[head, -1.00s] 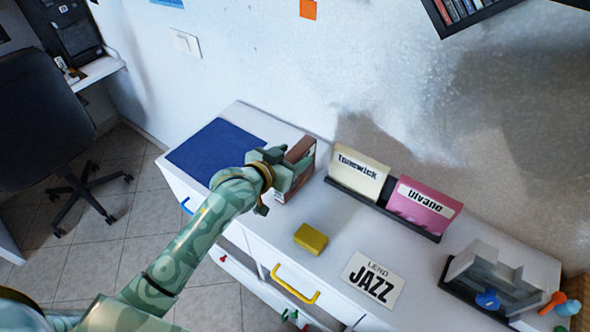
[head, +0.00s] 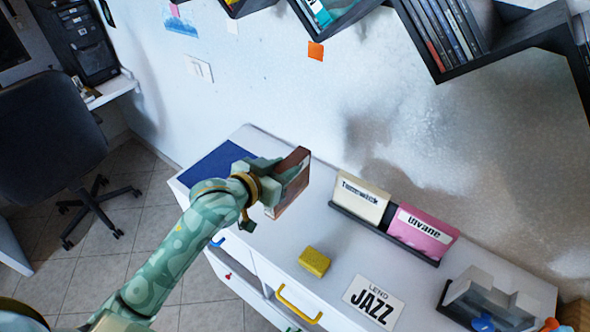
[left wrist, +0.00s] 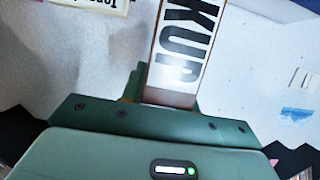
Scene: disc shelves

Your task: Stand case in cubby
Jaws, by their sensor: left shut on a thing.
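My left gripper (head: 272,180) is shut on a brown case (head: 295,181) and holds it tilted above the white cabinet top. In the left wrist view the case's white spine (left wrist: 182,50) bears large black letters, "KUP" showing, and rises from between the fingers (left wrist: 168,92). Dark cubbies of a wall shelf (head: 505,60) show at the top of the head view. One cubby holds a row of upright cases (head: 450,30), and another holds teal and white cases (head: 325,12). The upper parts of the cubbies are cut off. My right gripper is out of view.
On the cabinet top (head: 330,245) are a blue mat (head: 215,165), a yellow block (head: 314,261), a "LEND JAZZ" card (head: 373,302), a black rack with cream (head: 362,197) and pink (head: 423,232) cases, and a grey object (head: 490,300). An office chair (head: 45,130) stands left.

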